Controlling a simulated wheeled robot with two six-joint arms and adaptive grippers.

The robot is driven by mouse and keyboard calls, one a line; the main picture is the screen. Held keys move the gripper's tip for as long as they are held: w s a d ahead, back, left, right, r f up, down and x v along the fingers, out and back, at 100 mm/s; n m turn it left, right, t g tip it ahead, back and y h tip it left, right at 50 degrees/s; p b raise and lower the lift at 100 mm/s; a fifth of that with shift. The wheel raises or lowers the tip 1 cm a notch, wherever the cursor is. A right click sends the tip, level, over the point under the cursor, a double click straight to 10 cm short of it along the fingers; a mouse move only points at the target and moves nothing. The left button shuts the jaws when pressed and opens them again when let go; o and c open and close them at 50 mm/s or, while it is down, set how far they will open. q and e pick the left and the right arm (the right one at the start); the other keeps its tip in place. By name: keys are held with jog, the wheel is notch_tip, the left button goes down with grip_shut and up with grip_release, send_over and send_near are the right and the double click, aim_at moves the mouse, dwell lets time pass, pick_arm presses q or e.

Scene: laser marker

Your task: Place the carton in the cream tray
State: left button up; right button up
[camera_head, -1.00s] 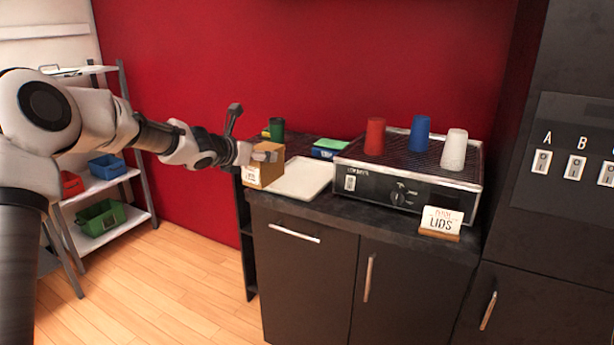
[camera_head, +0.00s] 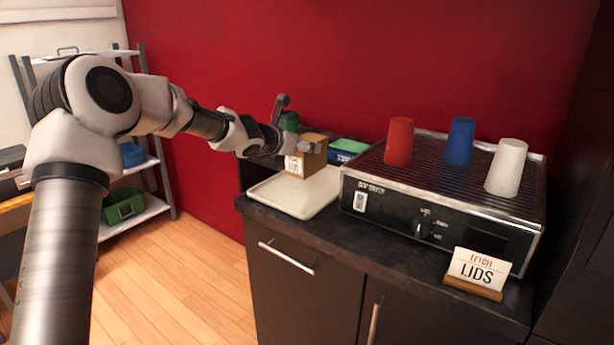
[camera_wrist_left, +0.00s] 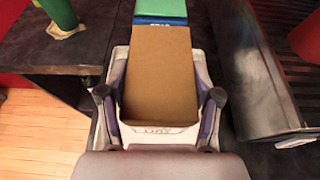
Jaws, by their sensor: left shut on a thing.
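The carton (camera_head: 311,160) is a brown cardboard box with a white label. My left gripper (camera_head: 290,143) is shut on it, and the carton appears over the far part of the cream tray (camera_head: 283,197) on the dark counter. In the left wrist view the carton (camera_wrist_left: 163,75) sits between the two fingers of my left gripper (camera_wrist_left: 160,97), with the cream tray (camera_wrist_left: 118,62) showing around it. I cannot tell whether the carton's base touches the tray. My right gripper is in neither view.
A black machine (camera_head: 440,195) with a ribbed top stands right of the tray, bearing a red cup (camera_head: 399,141), a blue cup (camera_head: 460,141) and a white cup (camera_head: 506,167). A blue-green box (camera_head: 348,150) lies behind the tray. A LIDS sign (camera_head: 478,271) stands at the front.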

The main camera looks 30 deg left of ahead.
pick_arm(q)
jog(key=f, duration=0.1)
jog(key=f+b, duration=0.1)
jog(key=f, duration=0.1)
jog(key=w+f+b, duration=0.1)
jog(key=f, duration=0.1)
jog(key=shift+d, duration=0.1)
jog(key=shift+s+r, duration=0.15)
jog(key=shift+s, duration=0.1)
jog(key=shift+f, duration=0.2)
jog(key=o, duration=1.3)
jog(key=shift+w, duration=0.1)
jog(key=shift+r, duration=0.1)
jog(key=shift+r, duration=0.1)
